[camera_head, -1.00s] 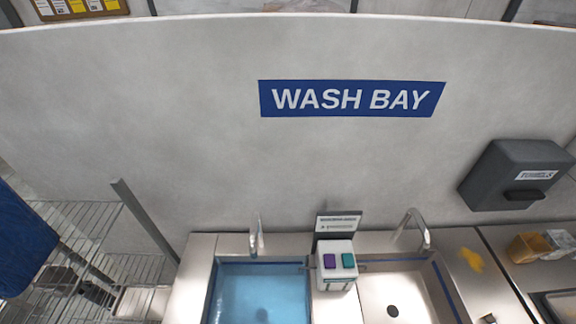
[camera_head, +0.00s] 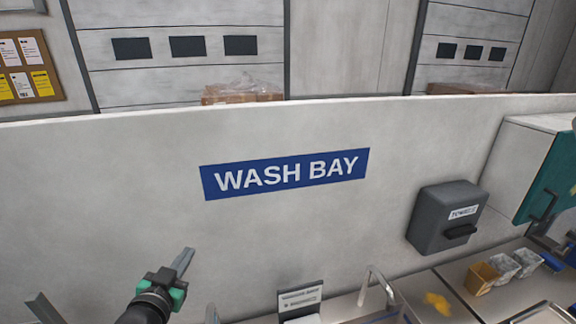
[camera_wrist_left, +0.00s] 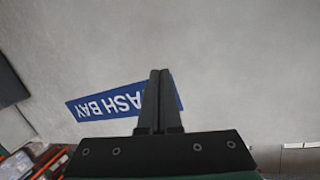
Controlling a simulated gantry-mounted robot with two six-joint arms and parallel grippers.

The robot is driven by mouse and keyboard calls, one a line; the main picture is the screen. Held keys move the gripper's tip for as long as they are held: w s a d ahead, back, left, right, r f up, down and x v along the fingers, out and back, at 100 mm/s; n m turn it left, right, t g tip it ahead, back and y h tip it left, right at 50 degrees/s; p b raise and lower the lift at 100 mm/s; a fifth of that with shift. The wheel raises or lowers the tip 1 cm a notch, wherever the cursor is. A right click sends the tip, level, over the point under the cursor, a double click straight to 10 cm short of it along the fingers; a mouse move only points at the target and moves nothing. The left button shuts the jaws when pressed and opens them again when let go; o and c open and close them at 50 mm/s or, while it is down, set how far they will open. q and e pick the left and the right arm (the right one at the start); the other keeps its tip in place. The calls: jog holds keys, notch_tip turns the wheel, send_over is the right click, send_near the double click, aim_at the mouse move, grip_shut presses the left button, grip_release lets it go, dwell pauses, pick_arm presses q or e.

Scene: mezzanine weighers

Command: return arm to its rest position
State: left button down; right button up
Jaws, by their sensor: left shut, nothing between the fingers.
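My left gripper (camera_head: 184,262) comes up from the bottom of the head view, with a black and green wrist and grey fingers pointing up and to the right. It is shut and empty. In the left wrist view its two dark fingers (camera_wrist_left: 160,75) lie together in front of the blue WASH BAY sign (camera_wrist_left: 98,104), hiding part of it. In the head view the sign (camera_head: 285,174) is on the pale wall, above and to the right of the gripper. My right gripper is not in view.
A grey towel dispenser (camera_head: 447,216) hangs on the wall at right. Below it the steel counter (camera_head: 470,295) holds several small tubs (camera_head: 481,278). A tap (camera_head: 377,287) and a small notice (camera_head: 300,298) stand at the bottom.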

pick_arm(q)
jog(key=s+d+r+t+h, duration=0.1)
jog(key=d+r+t, duration=0.15)
jog(key=r, duration=0.55)
jog(key=s+d+r+t, duration=0.1)
jog(key=s+d+r, duration=0.15)
jog(key=r, duration=0.45)
jog(key=s+d+r+t+h, duration=0.1)
jog(key=s+r+t, duration=0.3)
jog(key=s+r, duration=0.5)
jog(key=s+d+r+n+t+h, duration=0.1)
jog(key=s+d+r+t, duration=0.2)
jog(key=s+r, duration=0.6)
notch_tip(320, 180, up, 4)
jog(key=shift+s+f+t, duration=0.15)
jog(key=shift+t, duration=0.4)
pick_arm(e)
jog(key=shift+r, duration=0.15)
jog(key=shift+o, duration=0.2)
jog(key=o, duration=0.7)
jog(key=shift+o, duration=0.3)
